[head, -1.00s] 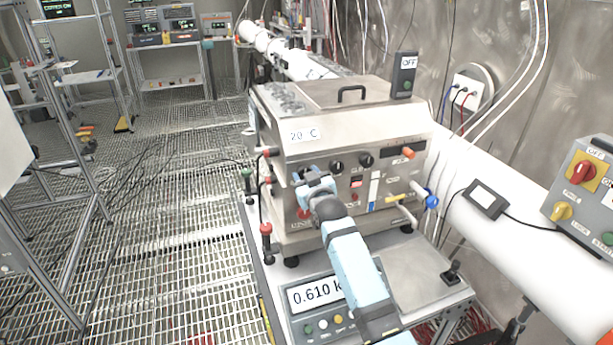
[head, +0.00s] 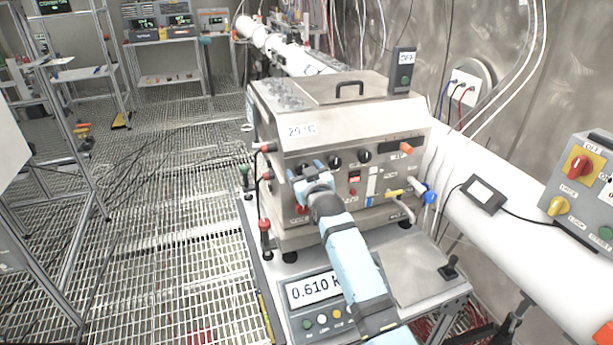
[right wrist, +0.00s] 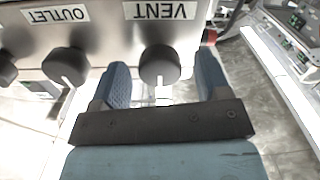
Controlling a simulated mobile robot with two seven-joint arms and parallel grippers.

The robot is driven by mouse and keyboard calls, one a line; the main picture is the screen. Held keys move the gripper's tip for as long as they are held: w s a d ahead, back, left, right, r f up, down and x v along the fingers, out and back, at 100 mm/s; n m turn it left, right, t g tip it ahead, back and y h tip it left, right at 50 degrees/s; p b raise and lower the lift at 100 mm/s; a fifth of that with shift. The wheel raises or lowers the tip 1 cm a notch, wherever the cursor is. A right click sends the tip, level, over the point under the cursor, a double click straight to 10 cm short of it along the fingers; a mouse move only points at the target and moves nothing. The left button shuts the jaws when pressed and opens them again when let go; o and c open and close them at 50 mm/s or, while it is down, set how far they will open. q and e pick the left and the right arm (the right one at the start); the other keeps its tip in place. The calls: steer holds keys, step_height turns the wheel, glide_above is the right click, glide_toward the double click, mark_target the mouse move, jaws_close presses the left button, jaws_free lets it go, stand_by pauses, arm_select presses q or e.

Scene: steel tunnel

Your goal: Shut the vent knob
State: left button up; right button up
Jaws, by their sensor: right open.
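The vent knob (right wrist: 160,66) is a round black knob with a white mark, under the VENT label (right wrist: 160,11), which reads upside down in the right wrist view. My right gripper (right wrist: 161,60) is open, with one blue finger on each side of the knob and a visible gap on both sides. In the head view my right gripper (head: 306,171) is at the left of the steel box's front panel (head: 345,205) and hides the vent knob. My left gripper is not in view.
The OUTLET knob (right wrist: 66,67) is close beside the vent knob in the right wrist view. Red-tipped fittings (head: 264,226) stick out at the box's left. A scale display (head: 312,289) and a flat steel plate (head: 420,270) lie in front.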

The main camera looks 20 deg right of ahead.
steer(key=s+b, duration=0.2)
steer(key=s, duration=1.1)
steer(key=shift+s+d, duration=0.25)
steer(key=shift+s, duration=0.15)
steer(key=s+a+f+g+y, duration=0.1)
steer(key=s+a+f+g, duration=0.1)
steer(key=s+f, duration=1.2)
steer(key=s+a+f+g+y+p, duration=0.1)
steer(key=s+f+g, duration=0.4)
steer(key=s+f, duration=0.9)
steer(key=s, duration=0.4)
steer(key=shift+a+n+y, duration=0.3)
steer(key=shift+a, duration=0.05)
steer(key=shift+c, duration=0.2)
